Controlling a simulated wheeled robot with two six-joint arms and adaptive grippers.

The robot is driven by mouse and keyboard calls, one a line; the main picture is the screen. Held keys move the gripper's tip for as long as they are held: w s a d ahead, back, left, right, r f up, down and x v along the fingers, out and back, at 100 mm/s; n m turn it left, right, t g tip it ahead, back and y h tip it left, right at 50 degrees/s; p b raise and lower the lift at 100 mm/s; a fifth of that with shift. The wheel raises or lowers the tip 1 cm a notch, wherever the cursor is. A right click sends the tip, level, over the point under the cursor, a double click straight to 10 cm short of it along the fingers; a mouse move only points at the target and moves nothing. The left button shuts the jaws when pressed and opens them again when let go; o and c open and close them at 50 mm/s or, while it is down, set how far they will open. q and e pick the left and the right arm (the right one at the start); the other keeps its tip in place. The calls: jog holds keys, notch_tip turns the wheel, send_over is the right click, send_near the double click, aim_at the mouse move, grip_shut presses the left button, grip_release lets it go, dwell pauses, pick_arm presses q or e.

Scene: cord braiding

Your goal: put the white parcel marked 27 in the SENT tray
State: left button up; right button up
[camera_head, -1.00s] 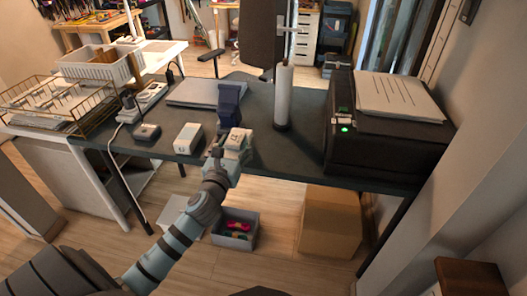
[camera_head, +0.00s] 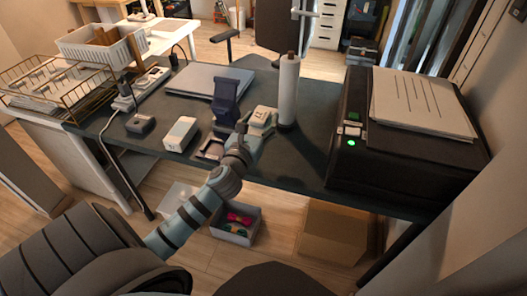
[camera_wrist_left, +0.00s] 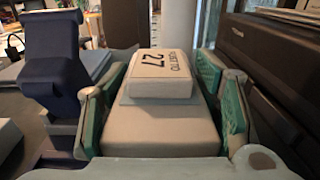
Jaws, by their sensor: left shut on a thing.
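The white parcel marked 27 (camera_wrist_left: 158,76) sits between the green-padded fingers of my left gripper (camera_head: 256,128) in the left wrist view; its printed number faces up. In the head view the parcel (camera_head: 264,117) is at the gripper's end, over the desk, just left of the white paper roll. My left gripper is shut on it. I cannot tell whether the parcel clears the desk. No SENT lettering can be read in these frames, so I cannot tell which thing is that tray. My right gripper is out of view.
A dark blue stand (camera_head: 225,103) is left of the gripper. A paper roll (camera_head: 288,90) and a black printer (camera_head: 400,150) are to the right. A white box (camera_head: 180,134), a laptop (camera_head: 208,80) and a wire basket (camera_head: 92,96) are to the left.

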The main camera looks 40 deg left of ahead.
pick_arm(q)
jog(key=shift+s, duration=0.15)
jog(key=f+b, duration=0.3)
jog(key=f, duration=0.2)
jog(key=f+b, duration=0.3)
jog(key=f, duration=0.1)
jog(key=shift+w+f, duration=0.2)
jog(key=shift+f, duration=0.15)
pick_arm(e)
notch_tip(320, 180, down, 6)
pick_arm(q)
jog(key=shift+f, duration=0.1)
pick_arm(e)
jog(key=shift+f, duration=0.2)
pick_arm(q)
jog(key=shift+f+b, duration=0.15)
jog(key=shift+b, duration=0.15)
jog(key=o, duration=1.3)
jog(key=shift+c, duration=0.2)
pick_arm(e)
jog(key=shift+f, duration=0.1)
